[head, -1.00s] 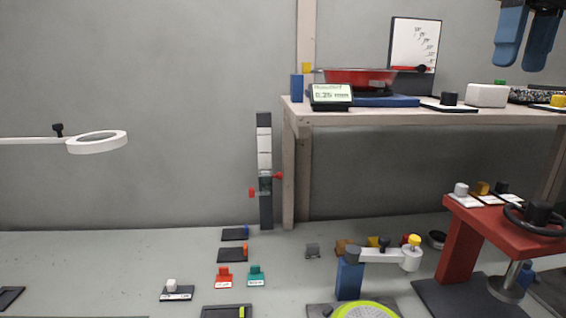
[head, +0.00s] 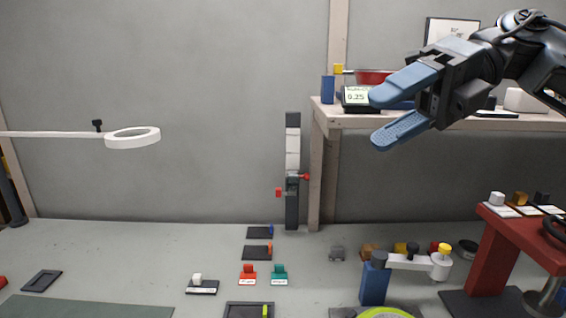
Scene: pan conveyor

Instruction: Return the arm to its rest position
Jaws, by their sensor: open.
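My gripper (head: 378,119) is in the upper right of the head view, with two blue fingers spread apart. Nothing is between the fingers. They point left, in front of the shelf (head: 437,121), and hide part of the shelf top and the items on it. My dark arm comes in from the right edge.
A digital display (head: 356,96) and a red pan (head: 373,77) stand on the shelf, partly covered. A red stand (head: 493,255) is at the right. A white ring on an arm (head: 133,138) hangs at the left. Small blocks and plates lie on the table (head: 130,260); its left middle is mostly clear.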

